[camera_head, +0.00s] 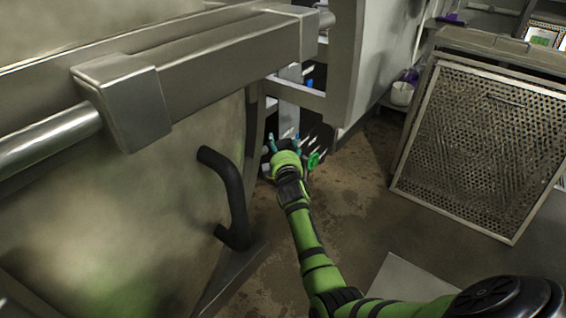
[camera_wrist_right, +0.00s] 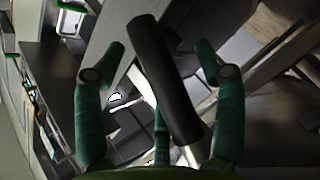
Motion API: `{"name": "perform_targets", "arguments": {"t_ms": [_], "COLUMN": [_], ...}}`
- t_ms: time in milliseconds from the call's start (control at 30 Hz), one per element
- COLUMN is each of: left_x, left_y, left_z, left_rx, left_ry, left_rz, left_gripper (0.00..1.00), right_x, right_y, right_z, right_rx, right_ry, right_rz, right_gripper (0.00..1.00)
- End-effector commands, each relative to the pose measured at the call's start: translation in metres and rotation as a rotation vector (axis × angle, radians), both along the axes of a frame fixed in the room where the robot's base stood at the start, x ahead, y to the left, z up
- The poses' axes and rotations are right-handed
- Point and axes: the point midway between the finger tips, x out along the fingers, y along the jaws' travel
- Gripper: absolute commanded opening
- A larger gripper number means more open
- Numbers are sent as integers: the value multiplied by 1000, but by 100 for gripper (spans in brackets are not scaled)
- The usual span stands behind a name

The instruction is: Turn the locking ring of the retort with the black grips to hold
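The retort (camera_head: 150,210) is a large, stained metal vessel filling the left of the head view. A bent black grip (camera_head: 233,195) sticks out from its side. My right gripper (camera_head: 292,143) is beyond and right of that grip, near the retort's rim, its teal fingers spread. In the right wrist view, a black bar-shaped grip (camera_wrist_right: 165,80) on a metal stalk lies between the open fingers of the right gripper (camera_wrist_right: 160,72), with gaps visible at both sides. I cannot tell whether it is the same grip as in the head view. My left gripper is out of view.
A metal beam with a bracket (camera_head: 120,95) crosses the upper left. A grey panel (camera_head: 372,60) stands beyond the gripper. A perforated metal panel (camera_head: 485,140) leans at the right. The stained floor (camera_head: 350,200) between is mostly clear.

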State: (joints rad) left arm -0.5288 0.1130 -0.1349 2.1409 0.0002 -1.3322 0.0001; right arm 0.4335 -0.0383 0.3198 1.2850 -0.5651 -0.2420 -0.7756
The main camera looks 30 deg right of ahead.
Motion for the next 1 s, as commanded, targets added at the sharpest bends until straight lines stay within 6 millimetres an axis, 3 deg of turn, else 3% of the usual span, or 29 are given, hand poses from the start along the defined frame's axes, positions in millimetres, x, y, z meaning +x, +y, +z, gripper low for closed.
{"name": "perform_targets", "arguments": {"t_ms": [33,500,700,1000], "left_x": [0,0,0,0], "left_y": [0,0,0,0], "left_z": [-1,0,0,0], "left_rx": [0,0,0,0], "left_ry": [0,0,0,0], "left_rz": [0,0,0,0], "left_gripper": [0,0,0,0], "right_x": [-10,-82,-97,-99], "right_y": [7,39,44,45], "right_z": [-12,3,8,9], "right_rx": [4,9,7,7], "right_ry": [23,11,6,4], "right_rz": [5,9,8,6], "right_gripper": [68,68,68,68]}}
